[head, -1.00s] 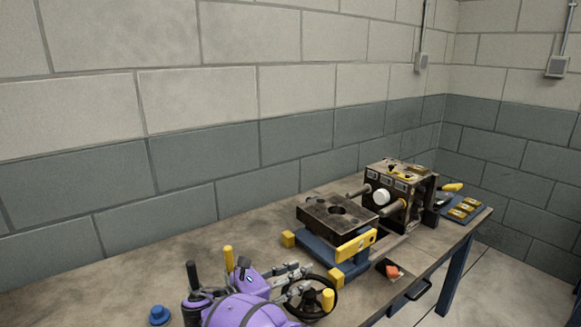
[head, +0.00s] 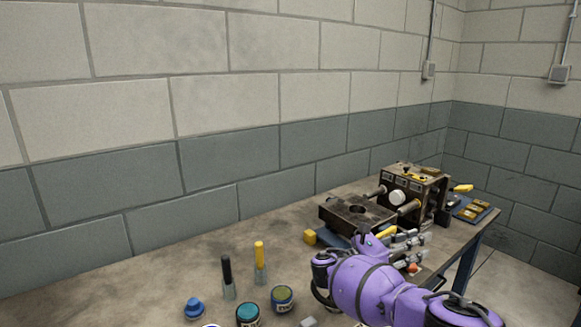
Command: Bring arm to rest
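My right arm, purple, comes in from the lower right in the head view. My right gripper (head: 422,250) is over the front of the workbench (head: 160,265), in front of the dark mould block (head: 352,212). Its grey fingers are spread apart with nothing visibly held between them. A small orange item (head: 412,268) shows close by the lower finger; I cannot tell whether they touch. My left gripper is not in view.
The mould machine (head: 412,196) stands at the bench's right, beside a blue tray (head: 487,207) with brass pieces. Left of my arm are a black-handled brush (head: 227,272), a yellow-handled brush (head: 260,256), a teal jar (head: 248,315), an olive jar (head: 283,298) and a blue knob (head: 194,308).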

